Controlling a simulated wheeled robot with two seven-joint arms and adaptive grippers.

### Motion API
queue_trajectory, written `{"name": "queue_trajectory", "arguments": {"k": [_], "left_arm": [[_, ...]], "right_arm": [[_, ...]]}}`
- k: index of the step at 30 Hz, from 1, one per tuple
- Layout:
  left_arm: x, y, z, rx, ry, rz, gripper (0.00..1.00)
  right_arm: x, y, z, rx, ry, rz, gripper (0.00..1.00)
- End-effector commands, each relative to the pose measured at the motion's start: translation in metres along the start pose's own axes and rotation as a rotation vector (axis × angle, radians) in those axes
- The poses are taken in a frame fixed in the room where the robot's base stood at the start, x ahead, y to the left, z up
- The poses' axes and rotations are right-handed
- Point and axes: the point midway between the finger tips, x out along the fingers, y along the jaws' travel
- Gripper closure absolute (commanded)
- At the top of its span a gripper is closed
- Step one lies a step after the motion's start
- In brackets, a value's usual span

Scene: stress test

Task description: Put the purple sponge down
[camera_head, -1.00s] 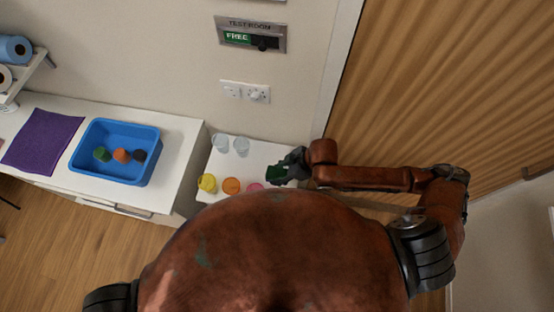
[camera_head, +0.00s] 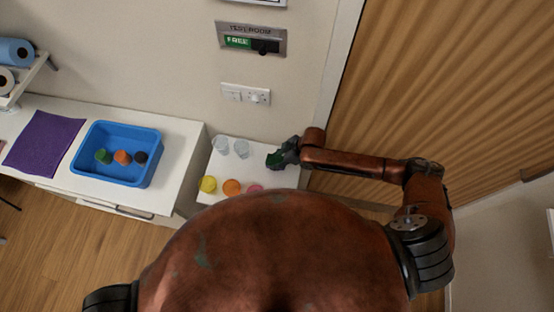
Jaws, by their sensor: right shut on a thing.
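My right gripper (camera_head: 280,157) is shut on a dark green block-like thing (camera_head: 272,160), over the right end of the small white table (camera_head: 250,172). I cannot tell whether the green thing touches the table top. No purple sponge can be made out; the thing in the jaws looks green. The only purple thing is a flat mat (camera_head: 43,142) on the white counter at the left. My left gripper is not in view.
A blue tray (camera_head: 120,178) on the counter (camera_head: 188,165) holds a green, an orange and a dark thing. Two clear cups (camera_head: 221,145) (camera_head: 241,149) stand at the table's back. A wooden door is right.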

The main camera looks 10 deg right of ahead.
Motion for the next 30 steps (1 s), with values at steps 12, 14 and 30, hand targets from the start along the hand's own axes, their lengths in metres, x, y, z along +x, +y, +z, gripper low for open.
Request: {"name": "queue_trajectory", "arguments": {"k": [12,14,30], "left_arm": [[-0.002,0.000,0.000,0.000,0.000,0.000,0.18],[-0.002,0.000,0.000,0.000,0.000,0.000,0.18],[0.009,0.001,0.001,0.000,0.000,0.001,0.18]], "right_arm": [[0.002,-0.001,0.001,0.000,0.000,-0.001,0.50],[0.002,-0.001,0.001,0.000,0.000,-0.001,0.46],[-0.007,0.001,0.004,0.000,0.000,0.002,0.44]]}}
